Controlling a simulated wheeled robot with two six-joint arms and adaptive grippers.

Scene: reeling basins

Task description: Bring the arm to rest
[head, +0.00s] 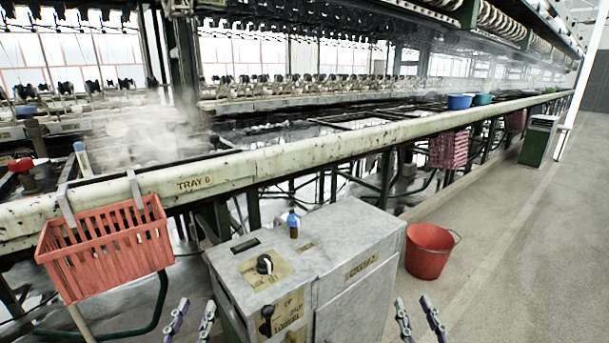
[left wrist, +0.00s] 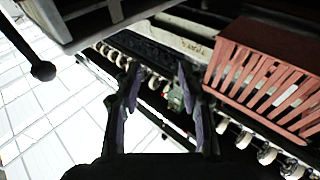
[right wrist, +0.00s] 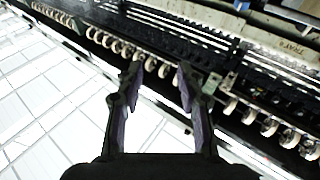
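My left gripper (head: 192,320) shows at the bottom edge of the head view, in front of the grey control box (head: 305,265). Its two fingers are apart with nothing between them, as the left wrist view (left wrist: 158,105) also shows. My right gripper (head: 418,318) is at the bottom edge, to the right of the box. Its fingers are apart and empty, also in the right wrist view (right wrist: 160,100). Both grippers appear clear of the box and the basins. The arms behind them are out of the head view.
A red basket (head: 108,250) hangs on the cream rail (head: 300,158) marked TRAY 8. A small blue-topped bottle (head: 293,225) stands on the control box. A red bucket (head: 428,252) stands on the floor at right. Steam hangs over the basins.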

